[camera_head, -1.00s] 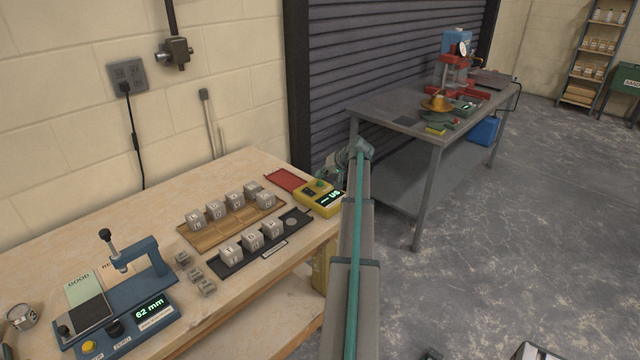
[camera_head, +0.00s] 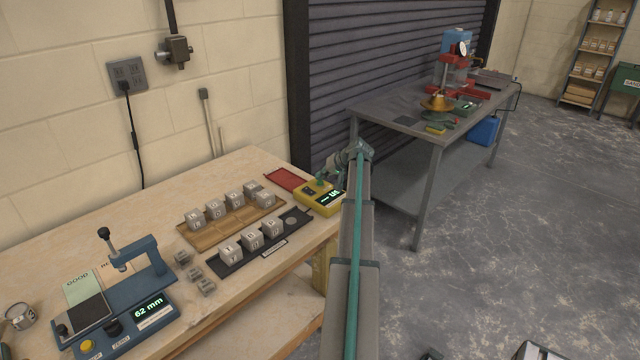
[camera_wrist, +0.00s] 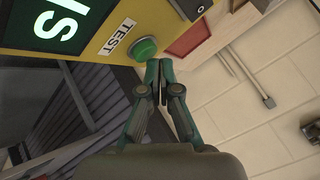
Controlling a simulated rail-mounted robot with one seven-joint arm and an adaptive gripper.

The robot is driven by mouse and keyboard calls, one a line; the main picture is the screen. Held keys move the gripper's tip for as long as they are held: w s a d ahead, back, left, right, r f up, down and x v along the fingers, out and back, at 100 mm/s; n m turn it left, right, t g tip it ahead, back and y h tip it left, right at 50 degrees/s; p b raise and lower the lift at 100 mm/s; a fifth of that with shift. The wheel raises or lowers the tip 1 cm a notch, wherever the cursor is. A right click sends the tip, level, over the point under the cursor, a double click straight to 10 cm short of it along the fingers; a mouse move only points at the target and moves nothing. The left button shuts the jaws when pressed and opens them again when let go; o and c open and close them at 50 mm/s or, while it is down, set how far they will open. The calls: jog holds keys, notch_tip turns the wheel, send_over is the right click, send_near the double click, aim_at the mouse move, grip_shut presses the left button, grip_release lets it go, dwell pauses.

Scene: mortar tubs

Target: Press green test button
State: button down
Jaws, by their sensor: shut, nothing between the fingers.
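The yellow tester (camera_head: 319,197) sits at the right end of the wooden bench, with a dark display showing green characters. In the wrist view, its green button (camera_wrist: 144,48) stands beside a white TEST label (camera_wrist: 118,37) on the yellow face. My gripper (camera_wrist: 158,64) is shut and empty. Its fingertips appear just beside the button's lower right edge in the wrist view; I cannot tell whether they touch it. In the head view, my gripper (camera_head: 323,178) is small, over the tester's top, and the button is hard to make out there.
A red tray (camera_head: 285,179) lies behind the tester. Numbered cubes stand on a wooden tray (camera_head: 205,241) and a black tray (camera_head: 228,267) to the left. A blue gauge (camera_head: 140,290) reads 62 mm at the bench's left. A grey metal table (camera_head: 385,113) stands beyond.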

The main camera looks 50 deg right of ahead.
aim_at(321, 182)
jog(key=shift+f+b, duration=0.35)
jog(key=shift+f, duration=0.15)
dwell(0.7)
jog(key=shift+r, duration=0.2)
jog(key=shift+r+p, duration=0.3)
jog(key=shift+r, duration=0.45)
jog(key=shift+r, duration=0.1)
jog(key=shift+r+p, duration=0.9)
jog(key=shift+r, duration=1.5)
